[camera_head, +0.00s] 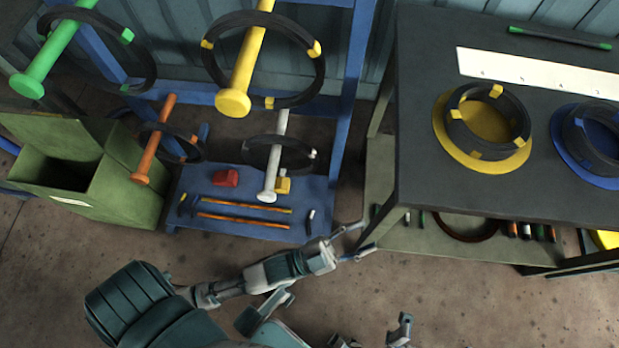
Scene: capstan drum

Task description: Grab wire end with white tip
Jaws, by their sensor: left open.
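A black wire coil (262,148) hangs on the white peg (274,160), with a small white mark (312,153) at its right side. A short dark piece with a pale end (310,219) is on the right side of the blue shelf (235,222). I cannot tell which of these, if either, is the white-tipped wire end. My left gripper (368,236) is open and empty, its fingers apart, right of the blue shelf and near the dark table's front left corner. Part of my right gripper (402,330) shows at the bottom edge; its jaws are unclear.
The dark table (430,190) carries a yellow spool (440,145) and a blue spool (560,150). Other coils hang on green, yellow and orange pegs of the blue rack (345,110). An open green bin (140,195) stands left. The floor at lower right is clear.

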